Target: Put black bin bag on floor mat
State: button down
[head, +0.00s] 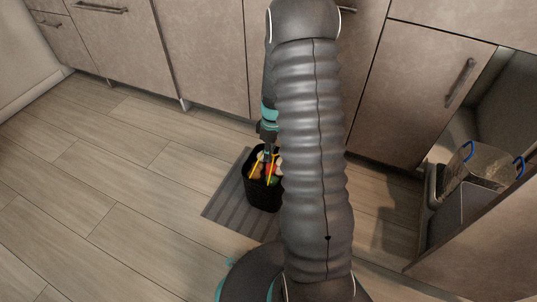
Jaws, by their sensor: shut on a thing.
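The black bin bag (259,191) shows in the head view left of my arm, upright, with colourful contents and yellow straps at its top. My gripper (266,155) points down at the top of the bag and is shut on it. The fingertips are small and partly hidden. The grey striped floor mat (225,207) lies beneath and around the bag. I cannot tell whether the bag's base touches the mat. My arm hides the right side of the bag and of the mat.
Cabinet fronts (205,50) run along the back. At the right, an open compartment holds a container with blue handles (487,165), near a cabinet panel (490,240). The wooden floor (100,200) at the left is clear.

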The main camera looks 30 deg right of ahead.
jog(key=shift+f, duration=0.1)
jog(key=c, duration=1.3)
grip_release()
